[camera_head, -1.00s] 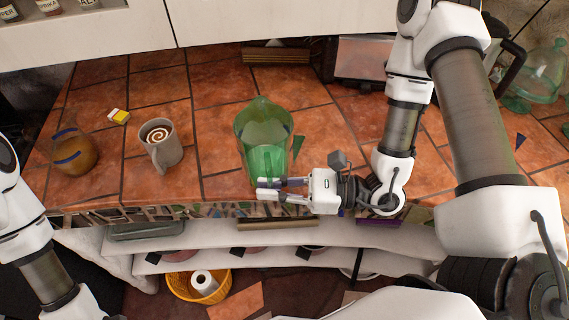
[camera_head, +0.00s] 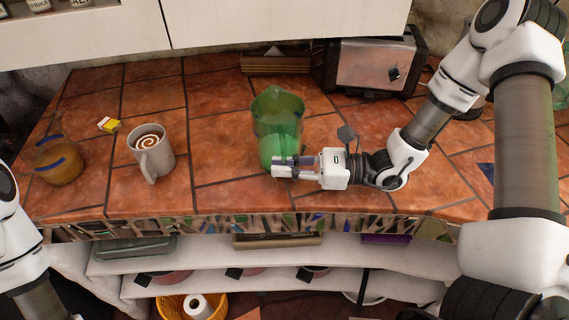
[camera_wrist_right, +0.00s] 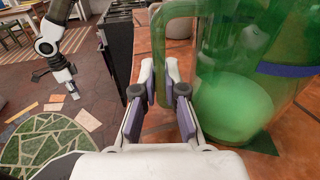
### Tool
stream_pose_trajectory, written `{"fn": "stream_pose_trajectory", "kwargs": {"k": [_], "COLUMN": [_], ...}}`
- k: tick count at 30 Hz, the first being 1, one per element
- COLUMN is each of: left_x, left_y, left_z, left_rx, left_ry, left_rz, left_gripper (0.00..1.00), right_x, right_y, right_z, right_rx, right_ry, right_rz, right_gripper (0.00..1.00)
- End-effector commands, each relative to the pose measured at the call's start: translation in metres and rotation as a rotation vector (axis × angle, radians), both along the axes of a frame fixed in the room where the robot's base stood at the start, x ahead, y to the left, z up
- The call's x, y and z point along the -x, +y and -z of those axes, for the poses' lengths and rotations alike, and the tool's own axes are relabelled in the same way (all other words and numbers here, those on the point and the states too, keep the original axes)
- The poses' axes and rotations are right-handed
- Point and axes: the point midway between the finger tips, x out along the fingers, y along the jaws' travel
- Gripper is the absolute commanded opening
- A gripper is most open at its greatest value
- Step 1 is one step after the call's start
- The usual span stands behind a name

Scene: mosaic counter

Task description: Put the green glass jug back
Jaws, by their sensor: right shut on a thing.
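The green glass jug (camera_head: 277,112) is upright over the middle of the tiled counter (camera_head: 225,150); I cannot tell whether its base touches the tiles. My right gripper (camera_head: 283,167) is shut on its handle, at the jug's near right side in the head view. In the right wrist view the handle (camera_wrist_right: 158,50) passes between the fingers (camera_wrist_right: 158,98), with the jug body (camera_wrist_right: 235,90) just to the right. My left gripper is outside the head view; an arm's end (camera_wrist_right: 72,92) shows small in the right wrist view, its jaws too small to read.
A grey mug (camera_head: 152,155) with a swirl-topped drink and an amber jar (camera_head: 58,162) with a blue band stand left of the jug. A small yellow-and-white box (camera_head: 109,125) lies behind them. A toaster (camera_head: 372,65) stands at the back right. Bare tiles lie between mug and jug.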

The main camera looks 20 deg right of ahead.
Motion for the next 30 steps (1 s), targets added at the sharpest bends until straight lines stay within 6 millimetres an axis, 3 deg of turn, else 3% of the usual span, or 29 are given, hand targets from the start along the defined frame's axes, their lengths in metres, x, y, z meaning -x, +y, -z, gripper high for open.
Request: {"fn": "stream_pose_trajectory", "kwargs": {"k": [8, 11, 22, 30], "left_x": [0.0, 0.0, 0.0, 0.0], "left_y": [0.0, 0.0, 0.0, 0.0], "left_z": [0.004, 0.003, -0.003, -0.007], "left_rx": [0.0, 0.0, 0.0, 0.0], "left_ry": [0.0, 0.0, 0.0, 0.0], "left_rz": [0.0, 0.0, 0.0, 0.0], "left_gripper": [0.36, 0.36, 0.36, 0.36], "right_x": [0.0, 0.0, 0.0, 0.014], "right_y": [0.0, 0.0, 0.0, -0.031], "right_z": [0.003, 0.002, -0.003, -0.004], "right_rx": [-0.002, 0.0, 0.0, -0.006], "right_ry": [-0.003, -0.001, -0.001, -0.003], "right_rz": [0.0, 0.0, 0.0, 0.008], "right_gripper": [0.0, 0.35, 0.35, 0.35]}}
